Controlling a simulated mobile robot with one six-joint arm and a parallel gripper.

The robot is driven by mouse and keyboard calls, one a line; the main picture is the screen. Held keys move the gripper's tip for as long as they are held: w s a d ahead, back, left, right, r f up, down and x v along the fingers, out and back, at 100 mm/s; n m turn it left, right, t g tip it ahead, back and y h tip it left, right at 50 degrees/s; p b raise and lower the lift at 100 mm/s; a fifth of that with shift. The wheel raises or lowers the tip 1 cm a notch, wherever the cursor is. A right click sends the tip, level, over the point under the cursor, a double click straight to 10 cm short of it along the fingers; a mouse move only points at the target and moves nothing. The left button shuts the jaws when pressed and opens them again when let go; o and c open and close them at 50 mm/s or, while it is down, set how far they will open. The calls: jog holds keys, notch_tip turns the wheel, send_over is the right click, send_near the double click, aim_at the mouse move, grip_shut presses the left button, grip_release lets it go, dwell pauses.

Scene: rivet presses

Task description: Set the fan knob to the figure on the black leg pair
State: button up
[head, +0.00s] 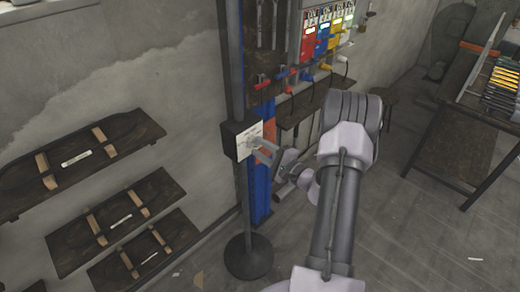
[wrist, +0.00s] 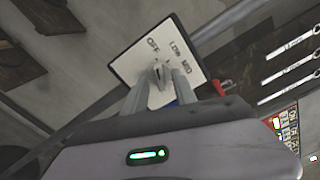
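The fan control is a dark box with a white dial plate (head: 249,140) on a black upright post. In the wrist view the plate (wrist: 187,47) reads OFF, LOW and MED; its lower part is hidden behind my fingers. The small fan knob (wrist: 157,73) shows between my fingertips. My gripper (head: 261,146) is at the plate in the head view, and its two fingers (wrist: 162,76) flank the knob in the wrist view. Whether they press on it is not clear. The knob's pointing direction cannot be read. I cannot make out the black leg pair.
Three dark wall shelves (head: 70,188) with wooden pieces and white labels are at left. Colored units (head: 322,40) and tool handles hang on the back wall. A dark table (head: 455,150) stands at right. The post's round base (head: 248,258) is on the floor.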

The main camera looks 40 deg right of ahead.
jog(key=shift+w, duration=0.2)
grip_shut()
